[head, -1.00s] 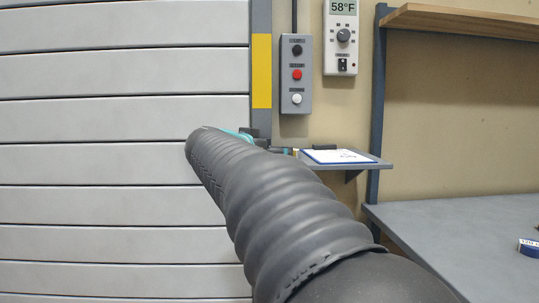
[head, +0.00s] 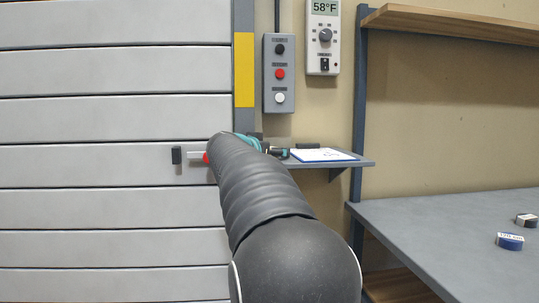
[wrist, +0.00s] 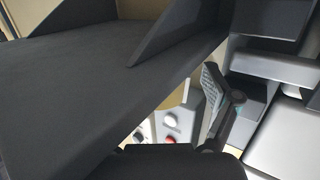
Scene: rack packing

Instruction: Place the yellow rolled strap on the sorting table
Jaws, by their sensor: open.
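No yellow rolled strap shows in either view. A grey tabletop (head: 420,235) stands at the right in the head view; I cannot tell whether it is the sorting table. My gripper (head: 262,144) is mostly hidden behind my own forearm in the head view, near the small wall shelf and the slatted door. Only teal and dark parts of it show. In the wrist view a dark finger with a ribbed pad (wrist: 223,103) shows close up, and the gripper is open. I see nothing held in it.
A blue roll (head: 510,242) and a dark roll (head: 527,220) lie on the tabletop. A small shelf (head: 365,162) carries a clipboard (head: 322,155). A button box (head: 279,75) hangs above. A latch-like bar (head: 193,155) sits on the slatted door (head: 110,120).

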